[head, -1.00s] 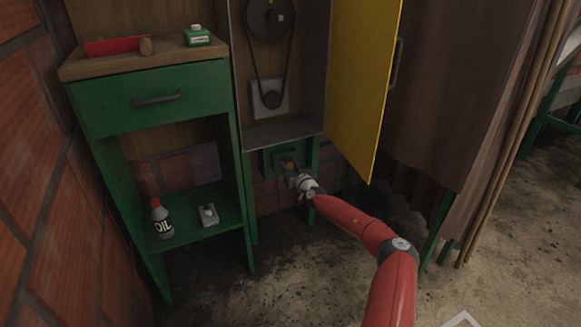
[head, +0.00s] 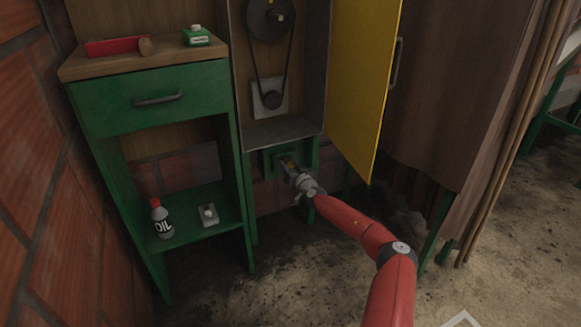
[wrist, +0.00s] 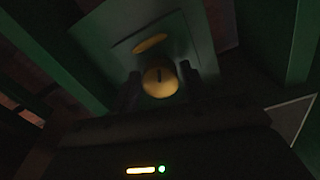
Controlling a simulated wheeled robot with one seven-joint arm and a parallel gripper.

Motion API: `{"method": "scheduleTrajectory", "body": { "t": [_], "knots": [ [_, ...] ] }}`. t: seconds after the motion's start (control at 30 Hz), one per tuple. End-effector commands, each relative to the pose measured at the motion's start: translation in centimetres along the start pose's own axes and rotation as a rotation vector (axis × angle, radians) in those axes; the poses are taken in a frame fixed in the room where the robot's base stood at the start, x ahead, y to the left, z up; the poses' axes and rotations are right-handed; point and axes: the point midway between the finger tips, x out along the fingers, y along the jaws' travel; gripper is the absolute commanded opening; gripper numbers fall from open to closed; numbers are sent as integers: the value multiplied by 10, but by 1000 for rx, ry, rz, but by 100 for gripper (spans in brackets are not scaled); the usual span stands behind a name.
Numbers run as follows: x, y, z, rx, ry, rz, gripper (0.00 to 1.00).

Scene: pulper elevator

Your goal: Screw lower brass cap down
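In the head view my gripper (head: 288,168) reaches the green housing (head: 268,161) under the metal cabinet and covers most of the cap. A flatter yellow oval (wrist: 150,42) shows on the green housing above the cap. The fingers are dark, so their contact is hard to see.
The yellow door (head: 363,85) stands open right of the belt cabinet, above my arm. A green stand (head: 150,98) on the left holds an oil bottle (head: 161,219), a small grey box (head: 208,214), a red tray (head: 112,46) and a green container (head: 197,37). Open floor lies in front.

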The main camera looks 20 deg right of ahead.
Motion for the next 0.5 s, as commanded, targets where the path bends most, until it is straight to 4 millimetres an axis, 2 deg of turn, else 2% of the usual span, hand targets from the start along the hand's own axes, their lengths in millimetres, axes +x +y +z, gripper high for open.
{"method": "scheduleTrajectory", "body": {
  "t": [0.03, 0.1, 0.37, 0.5],
  "knots": [
    [0, 0, 0, 0, 0, 0, 52],
    [0, 0, 0, 0, 0, 0, 59],
    [0, 0, -1, -1, 1, 0, 59],
    [-9, 0, -3, 0, 2, -1, 59]
  ]
}}
